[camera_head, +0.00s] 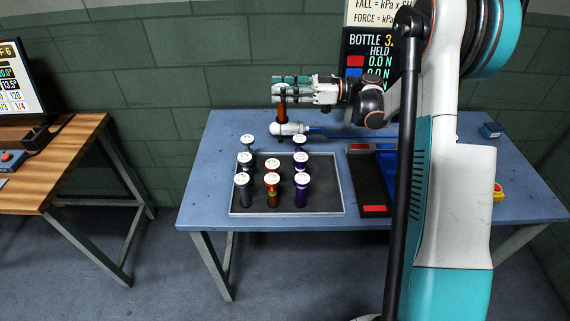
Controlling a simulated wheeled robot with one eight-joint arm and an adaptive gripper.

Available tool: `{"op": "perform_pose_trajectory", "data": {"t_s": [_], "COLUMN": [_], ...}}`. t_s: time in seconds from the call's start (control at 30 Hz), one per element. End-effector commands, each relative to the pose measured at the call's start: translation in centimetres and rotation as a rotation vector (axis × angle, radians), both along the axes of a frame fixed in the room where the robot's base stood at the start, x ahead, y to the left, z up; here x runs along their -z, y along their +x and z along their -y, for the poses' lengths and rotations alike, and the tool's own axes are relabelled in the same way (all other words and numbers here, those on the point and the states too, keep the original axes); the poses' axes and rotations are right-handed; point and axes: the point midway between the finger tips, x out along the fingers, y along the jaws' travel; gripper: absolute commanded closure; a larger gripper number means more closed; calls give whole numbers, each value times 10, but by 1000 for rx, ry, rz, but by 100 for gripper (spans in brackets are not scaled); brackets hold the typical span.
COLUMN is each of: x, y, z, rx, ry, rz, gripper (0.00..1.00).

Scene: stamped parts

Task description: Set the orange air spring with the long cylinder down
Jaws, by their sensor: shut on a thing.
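My gripper (283,91) is shut on an orange air spring (282,104) and holds it upright above the back of the blue table. The spring's top is hidden by the fingers, and its lower end meets a pale rounded fitting (290,128) in the picture; I cannot tell whether they touch.
Grey springs (241,192) stand in the tray's left column and purple ones (301,192) in its right. A blue hose runs right from the fitting. A dark panel with red marks (374,209) lies right of the tray. The tray's right side is bare.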

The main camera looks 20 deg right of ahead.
Motion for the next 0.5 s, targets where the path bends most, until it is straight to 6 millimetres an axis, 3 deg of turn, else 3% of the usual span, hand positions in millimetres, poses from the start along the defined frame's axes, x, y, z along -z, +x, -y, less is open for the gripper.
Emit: {"op": "perform_pose_trajectory", "data": {"t_s": [0.1, 0.5], "x": [33, 125], "y": [0, 1], "z": [0, -1], "rx": [1, 2], "ry": [0, 0], "rz": [0, 0], "gripper": [100, 100]}}
